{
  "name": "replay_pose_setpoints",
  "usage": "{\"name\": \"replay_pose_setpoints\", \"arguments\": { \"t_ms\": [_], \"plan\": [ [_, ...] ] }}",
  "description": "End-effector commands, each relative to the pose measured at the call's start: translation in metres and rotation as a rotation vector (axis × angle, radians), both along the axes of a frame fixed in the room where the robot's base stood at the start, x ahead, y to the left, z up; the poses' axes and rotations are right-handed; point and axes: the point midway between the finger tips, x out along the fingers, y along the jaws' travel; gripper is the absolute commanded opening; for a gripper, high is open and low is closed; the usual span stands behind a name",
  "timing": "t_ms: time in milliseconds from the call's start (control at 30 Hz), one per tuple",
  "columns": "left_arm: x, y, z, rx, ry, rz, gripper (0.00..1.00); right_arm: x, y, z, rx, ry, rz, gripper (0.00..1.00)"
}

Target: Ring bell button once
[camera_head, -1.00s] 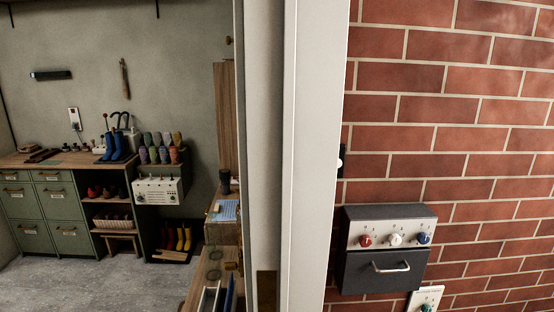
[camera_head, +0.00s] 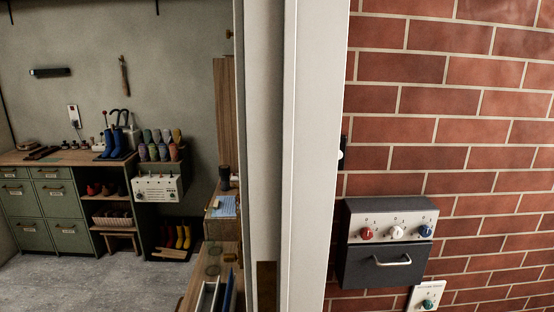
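A small dark plate with a white round spot (camera_head: 341,155), which looks like a bell button, is fixed at the left end of the brick wall, beside the white door frame. It is seen nearly edge-on and partly cut off by the frame, so its face is hard to make out. A second pale plate with a green knob or button (camera_head: 428,303) is at the bottom edge; its label is too small to read. Neither of my grippers is in view.
A grey box (camera_head: 385,268) with red, white and blue knobs and a handle sticks out from the brick wall (camera_head: 480,120). The white door frame (camera_head: 312,150) divides the view. Left of it is a room with a green cabinet (camera_head: 45,215), shelves and open grey floor (camera_head: 70,280).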

Motion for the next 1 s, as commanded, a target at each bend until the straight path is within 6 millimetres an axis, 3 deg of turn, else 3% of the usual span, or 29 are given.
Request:
{"name": "replay_pose_setpoints", "arguments": {
  "t_ms": [67, 700, 1000],
  "plan": [
    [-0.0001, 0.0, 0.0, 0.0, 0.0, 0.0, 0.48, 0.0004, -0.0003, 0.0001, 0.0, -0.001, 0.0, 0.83],
    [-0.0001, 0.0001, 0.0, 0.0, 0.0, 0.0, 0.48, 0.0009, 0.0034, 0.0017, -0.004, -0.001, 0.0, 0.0],
    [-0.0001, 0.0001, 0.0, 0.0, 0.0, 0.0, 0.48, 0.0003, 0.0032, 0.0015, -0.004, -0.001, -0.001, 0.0]
  ]
}}
